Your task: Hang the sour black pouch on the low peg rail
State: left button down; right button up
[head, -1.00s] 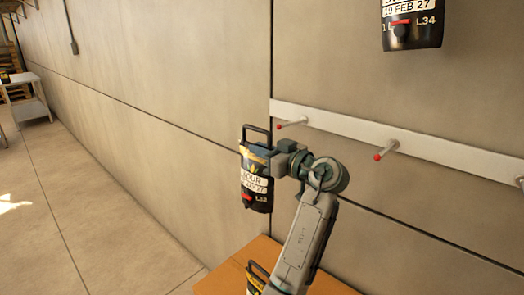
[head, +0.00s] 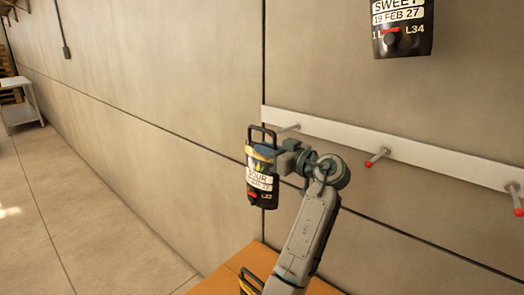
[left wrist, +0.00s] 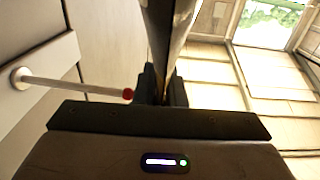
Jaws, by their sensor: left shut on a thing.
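The sour black pouch (head: 261,178) hangs upright from my left gripper (head: 267,153), which is shut on it just below its black loop handle. Its white label reads SOUR. The low peg rail (head: 345,138) is a white strip on the wall with red-tipped pegs. The leftmost peg (head: 289,128) is just behind and right of the pouch's handle, its tip hidden. In the left wrist view this peg (left wrist: 80,88) points toward the gripper (left wrist: 162,88), its red tip close beside the fingers. I cannot tell whether the handle is around the peg. My right gripper is not in view.
Another peg (head: 377,157) and a right-hand peg (head: 516,198) are bare. A black pouch labelled SWEET (head: 402,28) hangs above the rail. An orange-brown surface (head: 232,272) lies below, with part of another pouch's handle (head: 250,283). Open floor (head: 90,210) is at left.

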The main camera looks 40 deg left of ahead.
pick_arm(q)
jog(key=shift+w+r, duration=0.1)
jog(key=shift+w, duration=0.2)
jog(key=shift+w+b, duration=0.1)
jog(key=shift+b, duration=0.25)
jog(key=shift+w+d, duration=0.1)
jog(key=shift+w, duration=0.1)
jog(key=shift+w+b, duration=0.1)
jog(key=shift+b, duration=0.25)
